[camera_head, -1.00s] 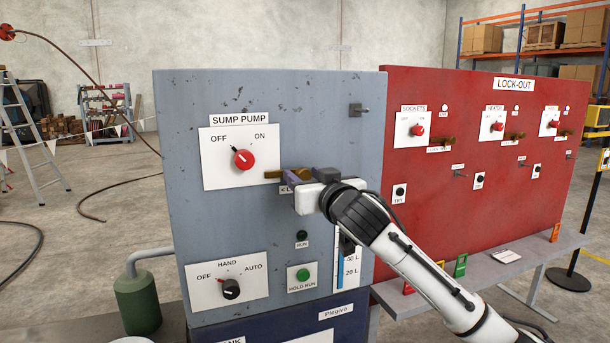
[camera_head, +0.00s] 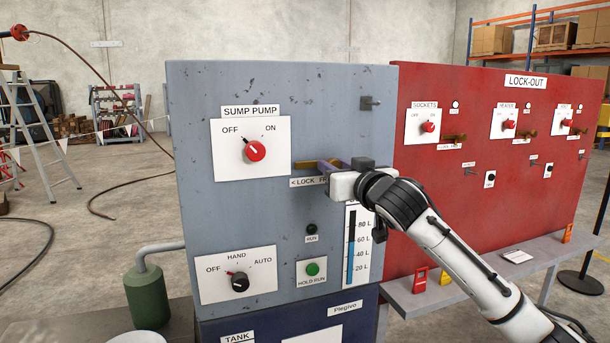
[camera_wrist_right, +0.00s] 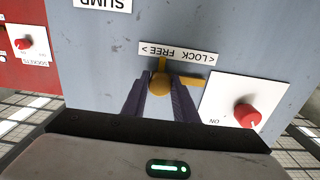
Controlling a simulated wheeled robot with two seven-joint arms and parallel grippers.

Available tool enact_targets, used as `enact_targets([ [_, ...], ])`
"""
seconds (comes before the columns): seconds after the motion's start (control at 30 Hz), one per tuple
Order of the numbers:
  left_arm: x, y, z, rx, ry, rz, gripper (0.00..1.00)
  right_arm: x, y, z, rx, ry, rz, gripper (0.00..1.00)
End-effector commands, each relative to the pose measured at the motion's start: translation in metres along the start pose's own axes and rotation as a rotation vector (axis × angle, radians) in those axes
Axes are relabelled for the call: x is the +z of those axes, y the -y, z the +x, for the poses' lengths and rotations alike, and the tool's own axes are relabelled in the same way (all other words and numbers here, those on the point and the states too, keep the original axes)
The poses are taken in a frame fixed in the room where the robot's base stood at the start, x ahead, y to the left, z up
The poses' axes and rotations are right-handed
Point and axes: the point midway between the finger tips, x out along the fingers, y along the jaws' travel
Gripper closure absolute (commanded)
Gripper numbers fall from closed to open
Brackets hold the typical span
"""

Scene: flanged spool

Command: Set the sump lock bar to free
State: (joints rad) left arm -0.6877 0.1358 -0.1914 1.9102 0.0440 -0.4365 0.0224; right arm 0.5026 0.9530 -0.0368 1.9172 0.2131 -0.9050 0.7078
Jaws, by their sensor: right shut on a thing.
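The sump lock bar (camera_head: 310,164) is a brass-coloured bar on the grey sump pump panel (camera_head: 205,215), right of the red sump pump switch (camera_head: 255,150). Below it, the LOCK/FREE label (camera_head: 307,182) is partly covered by my gripper. My right gripper (camera_head: 338,167) is shut on the bar, at its right part. In the right wrist view, which is upside down, the bar (camera_wrist_right: 192,81) shows with its rounded knob between the purple fingers of my right gripper (camera_wrist_right: 160,100). The left gripper is not in view.
The red lock-out panel (camera_head: 440,190) with several switches and brass bars stands close on the right. A grey bench (camera_head: 430,305) runs below it. A HAND/AUTO switch (camera_head: 239,282) and green hold-run button (camera_head: 312,269) sit lower on the grey panel.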

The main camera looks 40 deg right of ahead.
Motion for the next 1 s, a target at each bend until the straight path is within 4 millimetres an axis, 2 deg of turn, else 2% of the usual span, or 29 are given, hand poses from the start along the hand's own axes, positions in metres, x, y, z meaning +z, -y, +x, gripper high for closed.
enact_targets([
  [0.03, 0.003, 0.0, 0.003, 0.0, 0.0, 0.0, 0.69, 0.006, -0.007, -0.001, 0.006, 0.011, -0.006, 1.0],
  [0.1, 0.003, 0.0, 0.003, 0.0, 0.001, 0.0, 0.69, 0.004, -0.012, -0.003, 0.01, 0.009, -0.005, 1.0],
  [0.37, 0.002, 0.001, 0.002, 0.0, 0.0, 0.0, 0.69, 0.002, -0.015, -0.004, 0.015, 0.008, -0.006, 1.0],
  [0.4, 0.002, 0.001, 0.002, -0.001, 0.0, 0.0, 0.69, 0.002, -0.015, -0.003, 0.016, 0.008, -0.006, 0.72],
  [0.5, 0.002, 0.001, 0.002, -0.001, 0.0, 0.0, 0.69, 0.002, -0.014, -0.003, 0.014, 0.008, -0.006, 0.56],
  [0.83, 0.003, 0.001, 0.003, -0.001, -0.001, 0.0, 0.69, 0.001, -0.011, -0.005, 0.008, 0.003, -0.005, 0.56],
  [1.0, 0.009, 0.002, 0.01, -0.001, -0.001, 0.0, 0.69, 0.003, -0.011, -0.026, 0.008, 0.003, -0.008, 0.56],
])
